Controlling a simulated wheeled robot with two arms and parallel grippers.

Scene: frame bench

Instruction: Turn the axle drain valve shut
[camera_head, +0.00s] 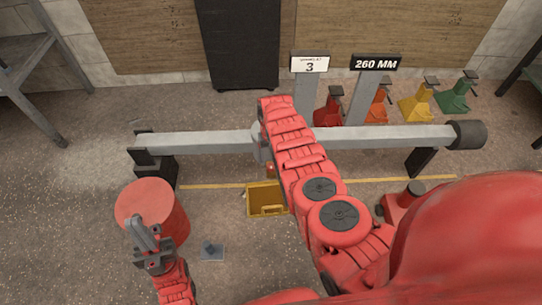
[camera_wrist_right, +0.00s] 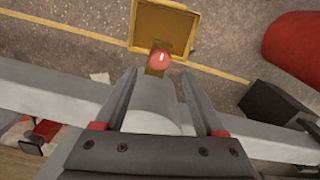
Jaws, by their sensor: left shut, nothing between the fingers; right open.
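The drain valve shows as a small round red knob with a pale mark (camera_wrist_right: 159,58) on a brass-coloured body, in the right wrist view. It is a tiny red spot in the head view (camera_head: 270,171). It sits at the grey housing (camera_wrist_right: 155,110) of the axle (camera_head: 205,142). My right gripper (camera_wrist_right: 157,78) is open, its fingers on either side of the housing in the picture, the knob just past the tips; contact cannot be told. My right arm hides this gripper in the head view. My left gripper (camera_head: 138,226) is shut and empty, near the red drum.
A yellow tray (camera_head: 252,207) lies on the floor below the valve. The red drum (camera_head: 160,197) stands at left. A black stand (camera_head: 152,162) bears the axle's left end. Coloured jack stands (camera_head: 418,105) and sign posts (camera_head: 362,95) stand behind the axle.

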